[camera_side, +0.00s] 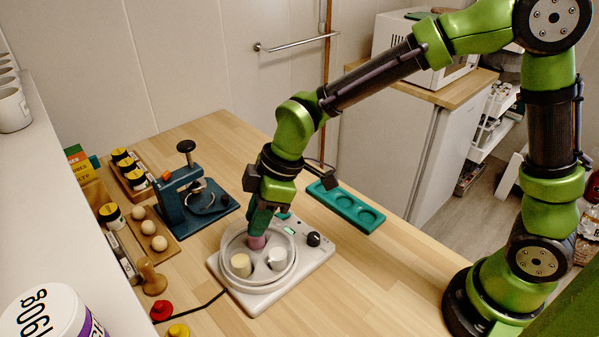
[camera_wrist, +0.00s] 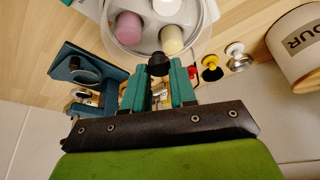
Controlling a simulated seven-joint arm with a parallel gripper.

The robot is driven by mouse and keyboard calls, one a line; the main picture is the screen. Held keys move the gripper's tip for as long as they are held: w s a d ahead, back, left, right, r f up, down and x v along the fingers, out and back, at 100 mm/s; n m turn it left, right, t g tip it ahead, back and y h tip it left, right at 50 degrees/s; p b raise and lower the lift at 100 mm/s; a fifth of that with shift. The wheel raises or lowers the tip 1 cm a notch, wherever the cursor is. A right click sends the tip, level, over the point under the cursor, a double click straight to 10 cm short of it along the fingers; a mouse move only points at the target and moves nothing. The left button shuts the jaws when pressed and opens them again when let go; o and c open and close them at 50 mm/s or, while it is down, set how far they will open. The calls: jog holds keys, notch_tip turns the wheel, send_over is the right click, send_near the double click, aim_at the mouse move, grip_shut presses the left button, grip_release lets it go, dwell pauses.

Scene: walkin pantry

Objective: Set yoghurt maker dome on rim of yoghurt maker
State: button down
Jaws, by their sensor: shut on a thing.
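The yoghurt maker (camera_side: 306,262) is a pale base with a black dial, standing on the wooden counter. Its cream jar (camera_side: 240,264), pink jar (camera_side: 257,242) and a white jar (camera_side: 276,258) show through the clear yoghurt maker dome (camera_side: 228,240). My gripper (camera_side: 261,222) points down over the maker, its teal fingers shut on the dome's black knob (camera_wrist: 158,64). In the wrist view the dome's clear edge (camera_wrist: 112,42) surrounds the jars. The dome is over the jars, but I cannot tell whether its lower edge touches the rim all round.
A dark blue press (camera_side: 190,203) stands left of the maker. A teal tray with round hollows (camera_side: 347,206) lies behind it to the right. A wooden stamp (camera_side: 151,279), red knob (camera_side: 161,310) and black cable are at front left. Counter right of the maker is clear.

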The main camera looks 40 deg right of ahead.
jog(key=shift+f, duration=0.4)
jog(key=c, duration=0.8)
grip_release()
jog(key=o, duration=0.4)
jog(key=shift+o, duration=0.2)
jog(key=shift+r, duration=0.1)
jog(key=shift+r, duration=3.4)
